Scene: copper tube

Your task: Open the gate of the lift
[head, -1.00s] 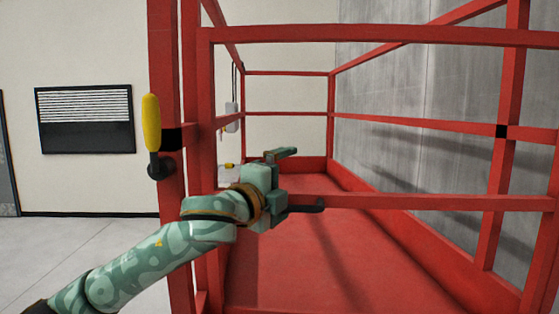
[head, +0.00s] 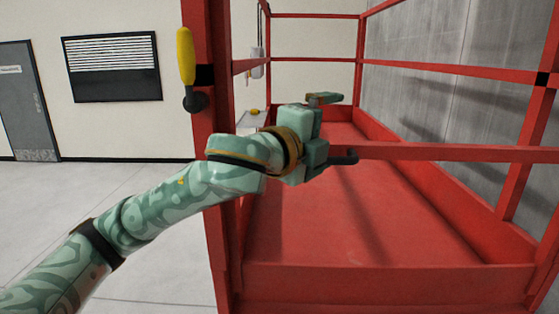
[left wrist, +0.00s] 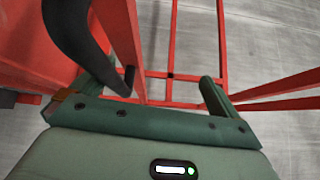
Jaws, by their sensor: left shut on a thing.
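The red lift (head: 370,200) fills the right of the head view. A red bar (head: 450,153) of its gate runs level across the front, from my left gripper to the right. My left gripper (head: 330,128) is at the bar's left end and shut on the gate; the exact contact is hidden. A short black curved piece (head: 343,159) lies beside its lower side. In the left wrist view, it shows large (left wrist: 80,40), beside the left finger, with red rails (left wrist: 122,45) beyond. My right gripper is not in view.
A red post (head: 212,90) with a yellow-gripped lever (head: 187,60) stands left of my gripper. A grey wall (head: 440,90) is close on the lift's right. The pale floor (head: 130,210) at left is clear. A grey door (head: 27,100) is at far left.

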